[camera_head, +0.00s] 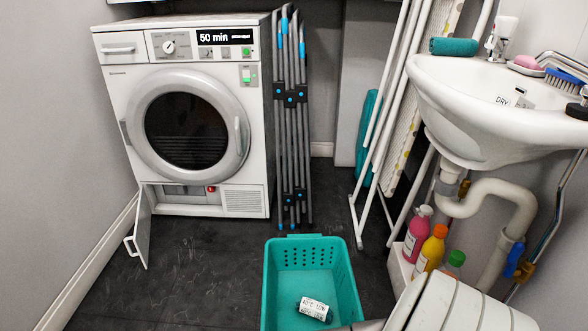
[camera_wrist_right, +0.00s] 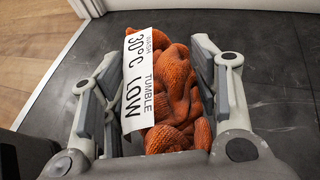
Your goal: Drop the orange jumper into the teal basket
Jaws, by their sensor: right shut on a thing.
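The teal basket (camera_head: 315,255) stands on the dark floor at the bottom middle of the head view. In it I see a small white label (camera_head: 314,308) with dark print; the lower part of the basket is cut off by the frame. The orange jumper (camera_wrist_right: 178,85) is bunched up between the fingers of my right gripper (camera_wrist_right: 165,95) in the right wrist view. A white tag on it reads "30°C", "tumble" and "low". My right gripper is shut on the jumper, above dark floor. The jumper does not show in the head view. My left gripper is not in view.
A white dryer (camera_head: 190,120) stands at the left, its small lower flap (camera_head: 140,228) open. Folded grey racks (camera_head: 291,120) lean beside it. A sink (camera_head: 500,100) and its pipe (camera_head: 500,195) are at the right, with several bottles (camera_head: 430,248) below. My arm fills the lower right.

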